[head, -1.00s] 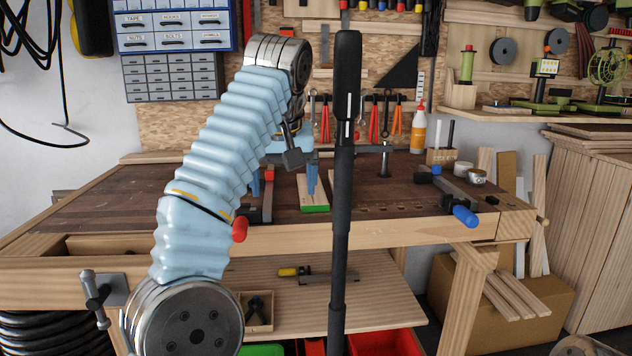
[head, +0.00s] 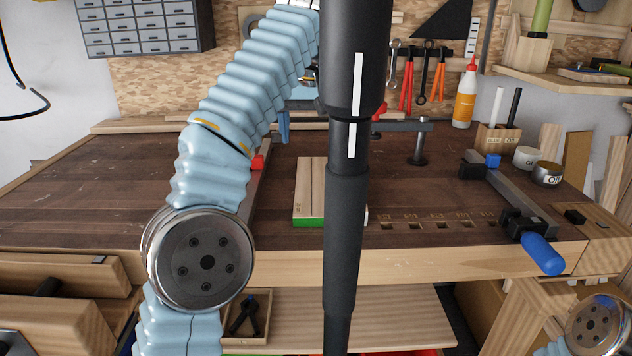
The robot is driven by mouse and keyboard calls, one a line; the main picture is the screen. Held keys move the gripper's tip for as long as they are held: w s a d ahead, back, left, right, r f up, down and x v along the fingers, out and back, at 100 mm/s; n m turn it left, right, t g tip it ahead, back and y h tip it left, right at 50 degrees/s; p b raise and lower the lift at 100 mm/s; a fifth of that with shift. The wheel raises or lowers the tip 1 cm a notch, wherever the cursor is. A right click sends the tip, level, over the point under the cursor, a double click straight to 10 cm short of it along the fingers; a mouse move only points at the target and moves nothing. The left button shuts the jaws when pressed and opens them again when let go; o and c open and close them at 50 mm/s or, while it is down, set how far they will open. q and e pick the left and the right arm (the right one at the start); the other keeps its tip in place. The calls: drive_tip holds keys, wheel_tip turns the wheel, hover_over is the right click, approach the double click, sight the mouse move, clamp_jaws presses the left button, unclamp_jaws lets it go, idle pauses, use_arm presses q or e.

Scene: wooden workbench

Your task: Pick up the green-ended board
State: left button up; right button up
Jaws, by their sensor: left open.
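The green-ended board (head: 309,190) lies flat on the dark workbench top, its green end (head: 308,222) toward the front edge. The black column in front of me hides its right side. A small pale bit (head: 367,214) shows just right of the column, and I cannot tell what it belongs to. My left gripper (head: 303,126) is open above the bench, beyond the far end of the board and apart from it. One blue finger shows left of the column; the other is hidden. My right gripper is out of view; only part of my right arm shows at the lower right.
A bar clamp with a red part (head: 258,162) lies left of the board, partly behind my left arm. A blue-handled clamp (head: 541,252), two tins (head: 547,173) and a glue bottle (head: 466,95) are on the right. Bench top left of my arm is clear.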

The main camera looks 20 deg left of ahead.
sight(314, 181)
use_arm(q)
drive_tip(key=x, duration=1.2)
drive_tip(key=shift+s+f, duration=0.2)
drive_tip(key=shift+f, duration=0.2)
drive_tip(key=c, duration=0.9)
drive_tip(key=shift+r, duration=0.1)
